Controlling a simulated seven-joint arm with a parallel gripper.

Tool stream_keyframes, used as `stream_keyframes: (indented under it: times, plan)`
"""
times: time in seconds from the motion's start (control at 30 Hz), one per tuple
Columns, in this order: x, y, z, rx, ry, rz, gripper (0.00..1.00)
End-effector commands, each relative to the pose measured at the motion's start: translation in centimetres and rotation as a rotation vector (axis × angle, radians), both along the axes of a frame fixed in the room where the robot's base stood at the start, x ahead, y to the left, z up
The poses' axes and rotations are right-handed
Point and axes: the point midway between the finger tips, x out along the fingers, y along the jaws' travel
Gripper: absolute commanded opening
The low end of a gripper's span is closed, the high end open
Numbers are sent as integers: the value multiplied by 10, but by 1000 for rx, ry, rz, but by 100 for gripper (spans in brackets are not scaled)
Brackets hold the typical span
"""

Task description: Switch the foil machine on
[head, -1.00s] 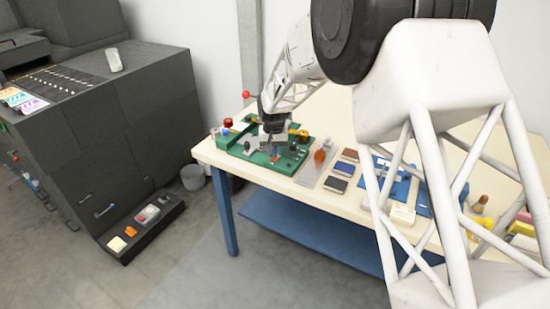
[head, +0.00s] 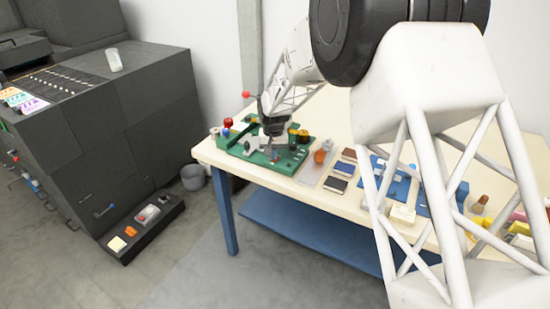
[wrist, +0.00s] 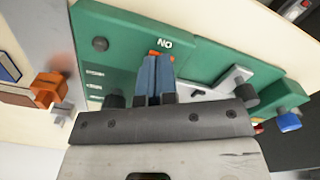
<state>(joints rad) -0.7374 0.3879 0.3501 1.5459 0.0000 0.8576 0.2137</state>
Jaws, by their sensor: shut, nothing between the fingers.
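The green foil machine (head: 238,151) sits at the left end of the table. It also fills the upper part of the wrist view (wrist: 125,50). In the wrist view an orange switch (wrist: 153,54) shows on its panel, just below the upside-down letters "ON" (wrist: 165,43). My gripper (wrist: 159,60) is shut and empty, its fingertips over the switch and hiding most of it. I cannot tell whether they touch it, nor how the switch is set. In the head view my gripper (head: 273,152) is low over the machine's front part.
An orange knob (wrist: 47,88) stands beside the machine, on a grey plate (head: 313,167). A black knob (wrist: 246,95) and blue knob (wrist: 289,121) are on the other side. Dark and brown blocks (head: 343,169) lie to the right. A bin (head: 191,177) stands on the floor.

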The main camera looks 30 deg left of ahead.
Motion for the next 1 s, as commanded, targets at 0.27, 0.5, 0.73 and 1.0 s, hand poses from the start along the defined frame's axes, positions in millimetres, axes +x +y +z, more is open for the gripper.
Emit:
stream_keyframes:
  times: [0.27,0.5,0.73,1.0]
  plan:
    - [0,0,-3,0,0,0,0]
    - [0,0,-4,0,0,0,0]
    - [0,0,3,0,0,0,0]
    - [0,0,17,0,-1,0,0]
